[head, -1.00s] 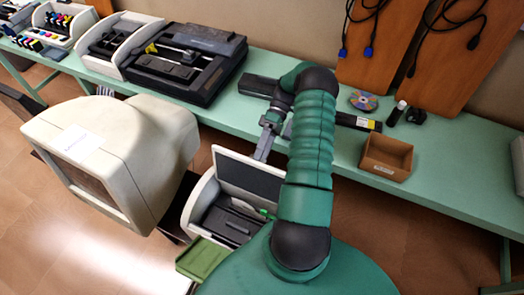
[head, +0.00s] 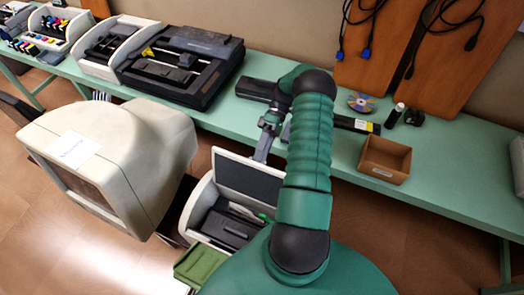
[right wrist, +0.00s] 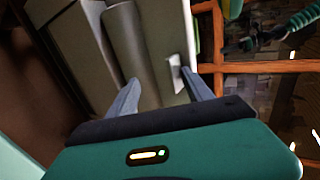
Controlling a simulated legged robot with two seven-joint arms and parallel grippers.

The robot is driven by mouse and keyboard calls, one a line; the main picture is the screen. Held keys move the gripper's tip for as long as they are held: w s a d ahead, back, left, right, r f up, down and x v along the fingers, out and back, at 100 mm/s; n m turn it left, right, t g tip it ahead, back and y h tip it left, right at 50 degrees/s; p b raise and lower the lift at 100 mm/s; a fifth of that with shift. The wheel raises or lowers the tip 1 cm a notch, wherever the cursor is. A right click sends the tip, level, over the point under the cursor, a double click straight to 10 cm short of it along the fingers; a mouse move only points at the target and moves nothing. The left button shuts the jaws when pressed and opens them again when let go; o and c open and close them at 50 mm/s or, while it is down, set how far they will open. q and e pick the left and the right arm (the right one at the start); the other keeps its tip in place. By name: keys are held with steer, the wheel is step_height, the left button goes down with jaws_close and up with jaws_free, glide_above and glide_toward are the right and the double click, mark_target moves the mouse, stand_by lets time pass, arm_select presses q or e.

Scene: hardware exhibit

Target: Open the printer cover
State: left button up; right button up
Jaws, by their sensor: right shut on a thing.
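The printer (head: 192,212) is a pale box below the bench's front edge, right of the old monitor. Its cover (head: 246,178) stands raised, a dark panel with a pale rim, and the dark inside shows in front of it. My right gripper (head: 262,152) is at the cover's upper right edge, shut on the cover. In the right wrist view the fingers (right wrist: 160,88) stand on either side of a pale panel with a grey rounded part; their exact contact is hard to see. My left gripper is not in view.
The beige monitor (head: 150,140) stands close left of the printer. The green bench (head: 430,185) behind holds a black open printer (head: 180,65), a brown box (head: 385,158), a disc (head: 361,102) and small dark items. An olive tray-like piece (head: 198,264) lies at the printer's front.

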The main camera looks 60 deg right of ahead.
steer(key=v, duration=0.7)
steer(key=shift+w+p, duration=0.1)
steer(key=shift+p, duration=0.2)
